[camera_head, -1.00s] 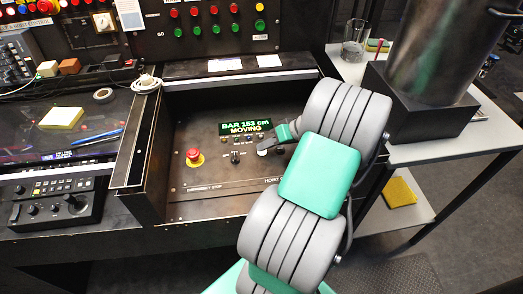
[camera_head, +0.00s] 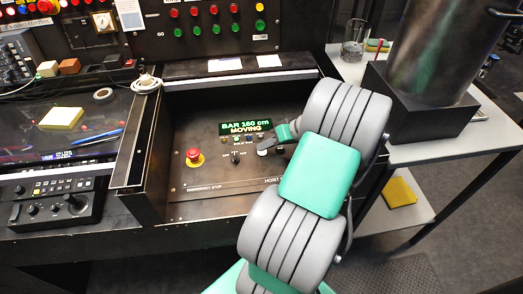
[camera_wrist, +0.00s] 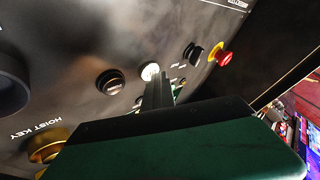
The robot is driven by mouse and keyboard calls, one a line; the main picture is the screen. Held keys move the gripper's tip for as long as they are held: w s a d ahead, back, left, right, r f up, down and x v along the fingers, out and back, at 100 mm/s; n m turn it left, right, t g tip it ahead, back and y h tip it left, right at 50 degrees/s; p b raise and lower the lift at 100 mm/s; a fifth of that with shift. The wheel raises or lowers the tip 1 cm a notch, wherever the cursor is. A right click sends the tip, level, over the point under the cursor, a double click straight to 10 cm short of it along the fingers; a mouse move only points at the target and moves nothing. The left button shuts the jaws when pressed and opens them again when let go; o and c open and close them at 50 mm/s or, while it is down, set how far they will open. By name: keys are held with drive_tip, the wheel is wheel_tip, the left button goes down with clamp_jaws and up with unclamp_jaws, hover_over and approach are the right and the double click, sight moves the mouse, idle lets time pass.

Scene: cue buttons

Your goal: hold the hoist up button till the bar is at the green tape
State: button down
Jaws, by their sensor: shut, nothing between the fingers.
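The hoist panel (camera_head: 215,165) is a dark recessed plate. Its green display (camera_head: 246,127) appears to read BAR 260 cm, MOVING; the first digit is hard to read. My gripper (camera_head: 270,147) is shut and empty, its tip down at the right part of the panel. In the wrist view the closed fingers (camera_wrist: 158,92) reach a pale round button (camera_wrist: 150,71) and seem to touch it. I cannot read its label or see how far it is pressed. The bar and the green tape are not in view.
A red emergency stop (camera_head: 193,155) and a black selector knob (camera_head: 236,158) sit left of my gripper. A dark round button (camera_wrist: 110,81) and a brass key switch (camera_wrist: 46,146) are close by. A large metal pot (camera_head: 440,50) stands at the right.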

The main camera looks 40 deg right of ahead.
sight(265, 152)
drive_tip(key=shift+r+p, duration=0.75)
drive_tip(key=shift+r, duration=0.05)
drive_tip(key=shift+r, duration=0.1)
wheel_tip(265, 152, up, 5)
drive_tip(key=p, duration=0.4)
idle(2.1)
